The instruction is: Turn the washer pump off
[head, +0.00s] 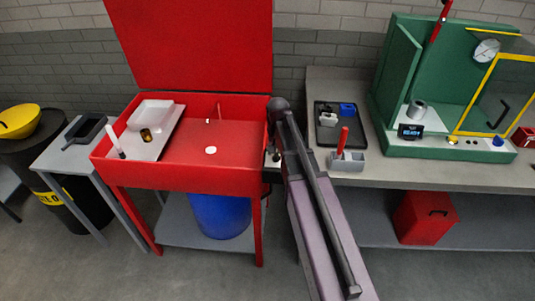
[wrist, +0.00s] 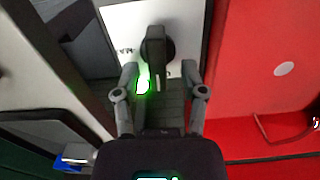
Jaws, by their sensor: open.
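The red parts washer (head: 185,178) stands left of centre in the head view with its lid (head: 195,45) raised. In the wrist view, a pale switch panel (wrist: 118,22) carries a black rotary knob (wrist: 154,45) with a long handle bar pointing down the picture. A green lamp (wrist: 143,84) glows beside the knob bar. My gripper (wrist: 160,72) is open, one finger on each side of the knob bar, with visible gaps. I cannot tell how near the fingertips are to the panel. In the head view my arm hides most of the panel and gripper.
The red basin wall (wrist: 235,90) is close on the right in the wrist view. In the head view, a grey bench (head: 440,178) to the right holds a black tray (head: 327,135), a grey holder (head: 347,161) and a green cabinet (head: 396,60). A blue drum (head: 220,215) stands below the washer.

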